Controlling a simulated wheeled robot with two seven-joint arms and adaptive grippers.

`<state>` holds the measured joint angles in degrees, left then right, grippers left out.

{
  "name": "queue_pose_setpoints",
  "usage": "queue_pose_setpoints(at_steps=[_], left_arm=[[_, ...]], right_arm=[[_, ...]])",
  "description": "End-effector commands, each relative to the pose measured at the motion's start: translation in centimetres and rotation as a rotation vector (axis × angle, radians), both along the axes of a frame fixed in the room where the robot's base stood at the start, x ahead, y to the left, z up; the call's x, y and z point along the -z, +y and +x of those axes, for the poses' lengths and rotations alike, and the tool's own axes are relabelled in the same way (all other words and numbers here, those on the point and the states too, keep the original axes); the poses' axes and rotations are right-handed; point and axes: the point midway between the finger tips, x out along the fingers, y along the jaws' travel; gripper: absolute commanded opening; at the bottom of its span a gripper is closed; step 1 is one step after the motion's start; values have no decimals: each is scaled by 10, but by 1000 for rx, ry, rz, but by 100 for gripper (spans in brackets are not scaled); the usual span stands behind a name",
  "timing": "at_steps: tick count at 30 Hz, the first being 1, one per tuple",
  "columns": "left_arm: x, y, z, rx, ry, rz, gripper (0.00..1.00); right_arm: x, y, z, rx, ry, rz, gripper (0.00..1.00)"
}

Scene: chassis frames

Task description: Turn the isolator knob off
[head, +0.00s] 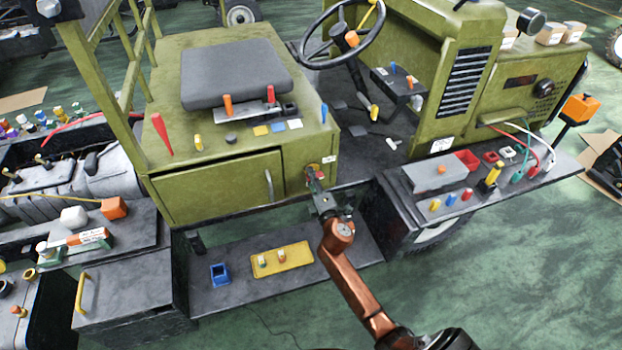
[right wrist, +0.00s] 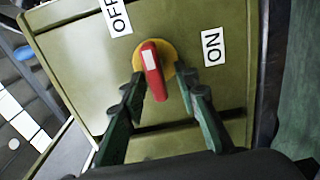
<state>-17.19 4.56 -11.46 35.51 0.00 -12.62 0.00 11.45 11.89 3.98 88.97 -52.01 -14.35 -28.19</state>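The isolator knob (right wrist: 152,72) has a red handle with a white patch, on a round yellow base fixed to an olive-green panel. The handle is slightly tilted, its long end pointing down the picture between my fingers. An OFF label (right wrist: 116,14) is at its upper left and an ON label (right wrist: 213,47) at its right. My right gripper (right wrist: 163,88) is open, with one finger on each side of the handle and a visible gap to it. In the head view my right gripper (head: 318,190) is at the seat box's right end, covering most of the knob. My left gripper is not in view.
The olive seat box (head: 215,190) has a door with a grey handle left of the knob. Below is a dark step (head: 219,296) with a yellow tray (head: 294,260) and a blue holder (head: 220,274). A dark shelf (head: 490,195) with several parts is at the right.

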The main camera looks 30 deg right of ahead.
Motion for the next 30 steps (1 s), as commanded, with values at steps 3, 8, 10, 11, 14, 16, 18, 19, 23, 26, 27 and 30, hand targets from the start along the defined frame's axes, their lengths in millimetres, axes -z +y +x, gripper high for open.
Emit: queue_pose_setpoints(at_steps=[3, 8, 10, 11, 14, 16, 18, 19, 23, 26, 27, 30], left_arm=[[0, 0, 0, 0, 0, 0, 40], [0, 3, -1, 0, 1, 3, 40], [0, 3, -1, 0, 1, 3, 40], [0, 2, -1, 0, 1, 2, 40], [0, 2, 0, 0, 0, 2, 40], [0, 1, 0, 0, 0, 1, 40], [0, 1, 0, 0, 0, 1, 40], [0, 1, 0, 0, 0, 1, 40], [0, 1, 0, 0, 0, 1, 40], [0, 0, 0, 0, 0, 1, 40], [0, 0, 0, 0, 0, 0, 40], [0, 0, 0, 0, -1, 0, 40]], right_arm=[[-1, 0, 0, 0, -1, 1, 29], [-1, 0, -2, 0, -2, 1, 29], [-1, 1, -6, 0, -1, 1, 29], [0, 2, -10, 0, 0, 1, 29], [0, 6, -25, -1, 0, 1, 29], [1, 9, -40, -1, 1, 2, 29], [1, 13, -55, 0, 1, 2, 29], [0, 14, -61, 0, 1, 1, 29], [1, 21, -86, -1, 1, 0, 29], [0, 24, -101, 0, 0, 1, 29], [0, 26, -105, 0, 0, 1, 29], [0, 27, -113, 0, -1, 1, 29]])
